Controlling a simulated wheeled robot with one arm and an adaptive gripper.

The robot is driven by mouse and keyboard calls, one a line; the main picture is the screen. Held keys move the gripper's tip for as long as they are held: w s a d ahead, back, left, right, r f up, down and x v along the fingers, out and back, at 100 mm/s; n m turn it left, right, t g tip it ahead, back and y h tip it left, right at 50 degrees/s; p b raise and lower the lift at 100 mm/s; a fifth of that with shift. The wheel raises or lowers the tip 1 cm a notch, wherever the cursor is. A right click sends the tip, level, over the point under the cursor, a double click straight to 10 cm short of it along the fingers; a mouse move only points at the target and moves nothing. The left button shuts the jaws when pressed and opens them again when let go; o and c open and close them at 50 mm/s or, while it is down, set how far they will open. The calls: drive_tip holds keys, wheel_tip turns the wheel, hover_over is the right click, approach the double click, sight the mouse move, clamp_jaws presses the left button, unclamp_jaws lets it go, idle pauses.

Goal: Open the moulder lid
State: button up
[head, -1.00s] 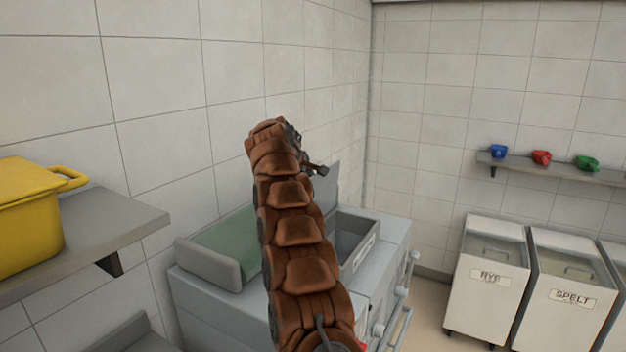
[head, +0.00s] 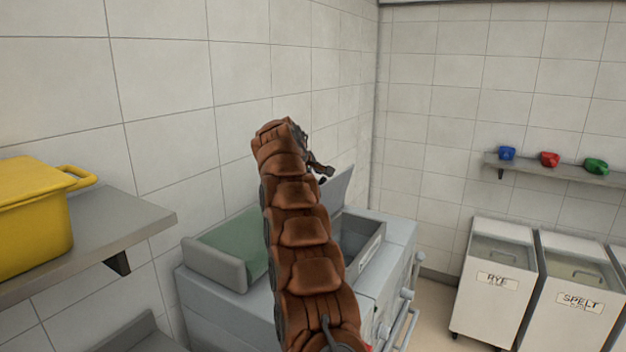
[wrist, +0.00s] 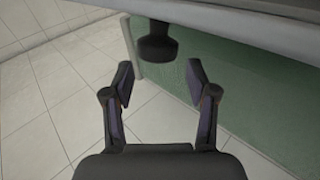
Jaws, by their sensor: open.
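The moulder (head: 232,312) is a grey machine with a green belt. Its grey lid (head: 341,187) stands raised and tilted, leaning to the right over an open box-like compartment (head: 376,246). My gripper (head: 325,174) is beside the upper left of the lid, partly hidden by my brown arm. In the wrist view my gripper (wrist: 159,80) is open and empty. A dark knob (wrist: 157,46) hangs from the grey lid edge (wrist: 235,22), just beyond and between the fingertips, with a gap on both sides.
A shelf (head: 140,215) with a yellow pot (head: 30,225) is at the left. White RYE (head: 490,300) and SPELT (head: 575,310) bins stand at the right, below a shelf with blue, red and green scoops. Tiled wall lies close behind the moulder.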

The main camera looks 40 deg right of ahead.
drive_tip(key=v, duration=1.2)
idle(0.4)
